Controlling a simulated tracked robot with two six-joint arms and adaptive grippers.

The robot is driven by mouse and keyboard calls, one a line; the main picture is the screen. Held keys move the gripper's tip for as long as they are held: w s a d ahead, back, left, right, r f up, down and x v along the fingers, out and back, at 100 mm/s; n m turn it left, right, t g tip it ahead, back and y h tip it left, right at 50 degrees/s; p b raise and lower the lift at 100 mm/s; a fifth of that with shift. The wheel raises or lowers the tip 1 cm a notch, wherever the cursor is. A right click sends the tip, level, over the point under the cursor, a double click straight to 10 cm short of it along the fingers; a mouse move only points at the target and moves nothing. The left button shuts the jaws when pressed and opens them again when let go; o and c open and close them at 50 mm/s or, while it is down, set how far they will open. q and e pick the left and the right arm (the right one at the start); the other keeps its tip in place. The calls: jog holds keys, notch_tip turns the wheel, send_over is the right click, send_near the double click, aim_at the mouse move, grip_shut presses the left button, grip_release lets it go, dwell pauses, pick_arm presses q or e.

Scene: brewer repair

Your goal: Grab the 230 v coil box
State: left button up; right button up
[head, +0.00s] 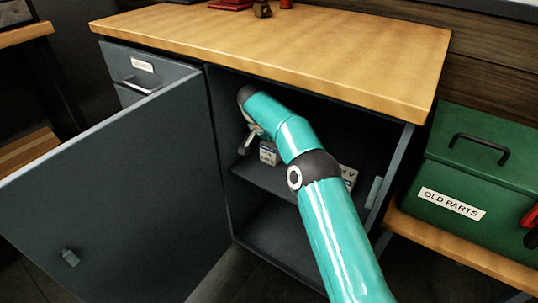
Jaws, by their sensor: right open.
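A small pale box (269,153) with a dark-lettered label stands on the cabinet's upper shelf; its lettering is too small to read surely. My right gripper (253,142) is inside the cabinet at this box's upper left, open. It is partly hidden by my arm, and I cannot tell whether it touches the box. A second labelled box (348,176) sits farther right on the shelf, mostly behind my teal right arm; "4 V" shows on it. My left gripper is not in view.
The grey cabinet door (120,200) stands open to the left. The wooden top (290,50) overhangs the opening. A green "OLD PARTS" box (465,170) stands on a low wooden bench at right. The lower compartment (275,235) looks empty where visible.

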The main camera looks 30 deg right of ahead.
jog(key=x, duration=0.3)
jog(key=shift+f+b, duration=0.1)
jog(key=shift+b, duration=0.25)
jog(key=c, duration=1.4)
